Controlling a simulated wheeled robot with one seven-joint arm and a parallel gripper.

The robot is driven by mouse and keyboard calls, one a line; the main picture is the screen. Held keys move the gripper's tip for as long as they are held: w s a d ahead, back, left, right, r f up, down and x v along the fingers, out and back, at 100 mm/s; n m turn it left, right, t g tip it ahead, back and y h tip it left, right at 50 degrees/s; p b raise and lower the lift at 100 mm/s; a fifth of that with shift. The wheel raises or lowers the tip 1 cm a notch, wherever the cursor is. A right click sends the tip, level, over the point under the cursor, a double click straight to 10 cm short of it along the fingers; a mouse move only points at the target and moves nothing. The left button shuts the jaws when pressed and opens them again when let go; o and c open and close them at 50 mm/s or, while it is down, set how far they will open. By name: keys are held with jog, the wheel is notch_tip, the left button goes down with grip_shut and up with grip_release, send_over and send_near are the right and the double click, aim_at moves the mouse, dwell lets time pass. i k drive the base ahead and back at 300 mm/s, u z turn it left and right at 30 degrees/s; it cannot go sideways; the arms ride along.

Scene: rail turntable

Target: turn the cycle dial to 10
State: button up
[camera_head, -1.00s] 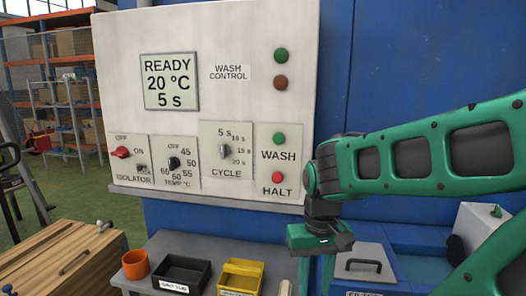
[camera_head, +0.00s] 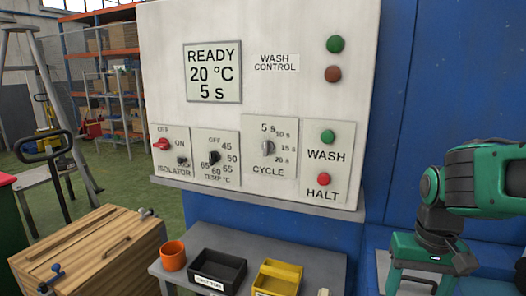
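The cycle dial (camera_head: 268,148) is a small grey knob on the white wash control panel (camera_head: 300,25). Its marks read 5 s, 10 s, 15 s and 20 s, and its pointer looks turned up toward 5 s. The display (camera_head: 213,72) reads READY, 20 °C, 5 s. My gripper (camera_head: 440,268) hangs at the lower right, well apart from the dial and pointing down. Its fingers are not clear, so I cannot tell if it is open.
A red isolator knob (camera_head: 162,144) and a black temperature knob (camera_head: 214,157) sit left of the dial. Green wash (camera_head: 328,137) and red halt (camera_head: 323,179) buttons sit right of it. A shelf with an orange cup (camera_head: 173,256), black tray (camera_head: 217,287) and yellow tray (camera_head: 276,276) stands below.

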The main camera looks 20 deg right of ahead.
aim_at(267, 146)
jog(key=k, duration=1.15)
jog(key=z, duration=0.15)
jog(key=i, duration=1.15)
jog(key=u, duration=0.6)
jog(key=i, duration=0.45)
jog(key=u, duration=0.25)
